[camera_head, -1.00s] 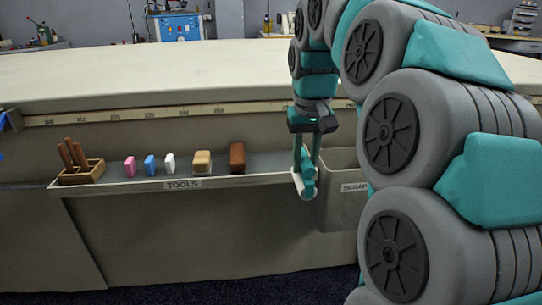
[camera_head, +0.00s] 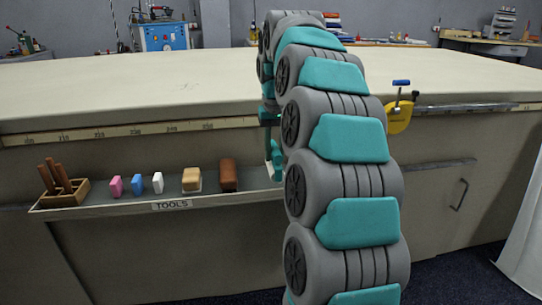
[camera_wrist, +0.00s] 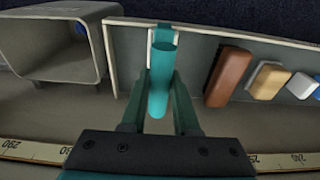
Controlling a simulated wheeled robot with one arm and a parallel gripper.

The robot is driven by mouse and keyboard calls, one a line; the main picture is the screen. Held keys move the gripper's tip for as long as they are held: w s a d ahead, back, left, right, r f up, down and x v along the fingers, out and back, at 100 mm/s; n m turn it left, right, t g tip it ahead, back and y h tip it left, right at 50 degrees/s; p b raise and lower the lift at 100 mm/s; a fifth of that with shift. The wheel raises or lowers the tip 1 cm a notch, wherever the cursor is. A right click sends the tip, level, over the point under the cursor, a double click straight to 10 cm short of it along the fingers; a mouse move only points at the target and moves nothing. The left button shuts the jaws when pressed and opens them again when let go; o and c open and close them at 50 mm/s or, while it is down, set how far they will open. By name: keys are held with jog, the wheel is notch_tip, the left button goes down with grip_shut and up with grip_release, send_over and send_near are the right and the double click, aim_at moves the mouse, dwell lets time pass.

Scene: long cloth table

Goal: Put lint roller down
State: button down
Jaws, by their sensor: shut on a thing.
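The lint roller (camera_wrist: 159,92) is a teal cylinder with a white part at its far end, in the middle of the wrist view. My gripper (camera_wrist: 161,76) is shut on it, one finger on each side. The lint roller is over the right part of the tools tray (camera_wrist: 205,33), right of the brown block in the head view. I cannot tell whether it touches the tray. In the head view my gripper (camera_head: 273,152) is partly hidden by my arm, and the lint roller is hardly visible there. The tray's front wall, labelled TOOLS, also shows there (camera_head: 110,209).
The tray holds a brown block (camera_head: 228,175), a tan block (camera_head: 191,180), white, blue and pink pieces, and a wooden holder (camera_head: 66,193) with brown sticks. A grey bin (camera_wrist: 98,45) adjoins the tray. A yellow clamp (camera_head: 400,115) sits on the table edge.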

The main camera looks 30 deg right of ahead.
jog(key=shift+w+d+f, duration=0.1)
jog(key=shift+w+d, duration=0.1)
jog(key=shift+w, duration=0.75)
jog(key=shift+w+d+f, duration=0.1)
jog(key=shift+w+d, duration=0.05)
jog(key=shift+w, duration=0.75)
jog(key=shift+f+p, duration=0.3)
jog(key=shift+f, duration=1.45)
jog(key=shift+f, duration=0.15)
jog(key=c, duration=0.7)
grip_release()
jog(key=shift+o, duration=0.2)
jog(key=r, duration=0.3)
jog(key=r+p, duration=0.1)
jog(key=r, duration=0.3)
jog(key=s+r+p, duration=0.1)
jog(key=r, duration=0.3)
jog(key=shift+a, duration=0.1)
jog(key=shift+s+r+p, duration=0.2)
jog(key=shift+r+p, duration=0.3)
jog(key=shift+r, duration=0.1)
jog(key=shift+a, duration=0.1)
